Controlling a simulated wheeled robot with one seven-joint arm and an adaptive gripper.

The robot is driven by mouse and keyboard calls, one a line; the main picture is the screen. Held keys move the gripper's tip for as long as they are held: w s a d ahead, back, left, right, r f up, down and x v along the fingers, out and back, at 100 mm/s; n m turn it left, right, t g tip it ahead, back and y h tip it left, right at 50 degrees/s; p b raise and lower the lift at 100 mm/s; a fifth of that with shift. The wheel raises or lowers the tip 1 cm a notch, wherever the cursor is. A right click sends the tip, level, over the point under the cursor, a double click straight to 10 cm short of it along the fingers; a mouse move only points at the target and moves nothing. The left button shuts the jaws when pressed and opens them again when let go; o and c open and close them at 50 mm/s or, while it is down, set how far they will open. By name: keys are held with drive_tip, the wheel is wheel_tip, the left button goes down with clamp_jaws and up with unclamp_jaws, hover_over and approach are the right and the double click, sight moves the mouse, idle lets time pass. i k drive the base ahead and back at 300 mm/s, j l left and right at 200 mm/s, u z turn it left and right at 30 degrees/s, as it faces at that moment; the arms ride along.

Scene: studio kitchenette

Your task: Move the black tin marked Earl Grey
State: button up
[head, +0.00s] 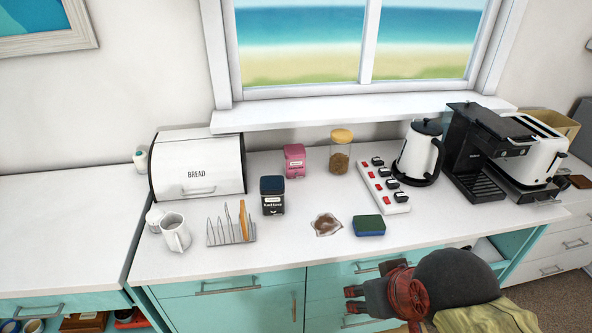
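The black tin (272,205) stands upright on the white counter, near its middle, with a dark lid and a small white label that seems to read Earl Grey. It is just right of the toast rack and apart from it. My gripper (354,299) is low at the front, over the teal cabinet fronts, pointing left. Its two fingertips look apart with nothing between them. It is well in front of and to the right of the tin, not touching it.
Behind the tin is a pink tin (294,161). Bare counter lies before the tin.

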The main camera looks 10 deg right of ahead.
sight(272, 187)
drive_tip(key=i+j, duration=0.7)
drive_tip(key=i, duration=0.15)
